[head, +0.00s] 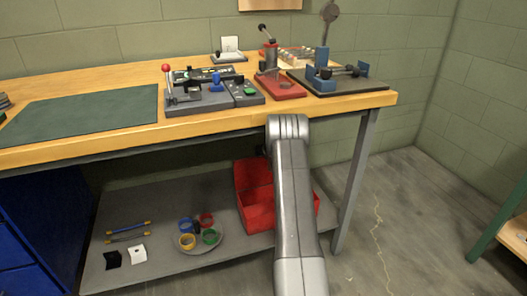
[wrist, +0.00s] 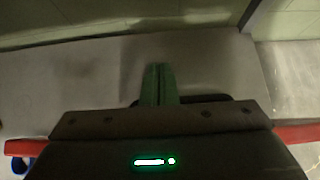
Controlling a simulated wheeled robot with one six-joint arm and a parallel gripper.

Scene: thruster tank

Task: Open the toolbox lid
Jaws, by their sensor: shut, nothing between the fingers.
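The red toolbox (head: 258,218) stands on the grey lower shelf under the workbench. My arm hides its middle and much of its right side. Its red lid (head: 252,173) appears raised, standing up at the back of the box. In the wrist view, red edges of the toolbox (wrist: 300,134) show at the lower left and right, on both sides of my gripper's body. My gripper (wrist: 158,72) shows there with its greenish fingers together and nothing between them. In the head view my gripper is hidden behind my arm. Contact between fingers and lid cannot be told.
Left of the toolbox, a grey plate (head: 213,241) holds several coloured rings. Short rods (head: 128,231) and small black and white blocks (head: 137,253) lie further left on the shelf (head: 165,273). The bench top (head: 300,107) overhangs the shelf; a bench leg (head: 354,180) stands at right.

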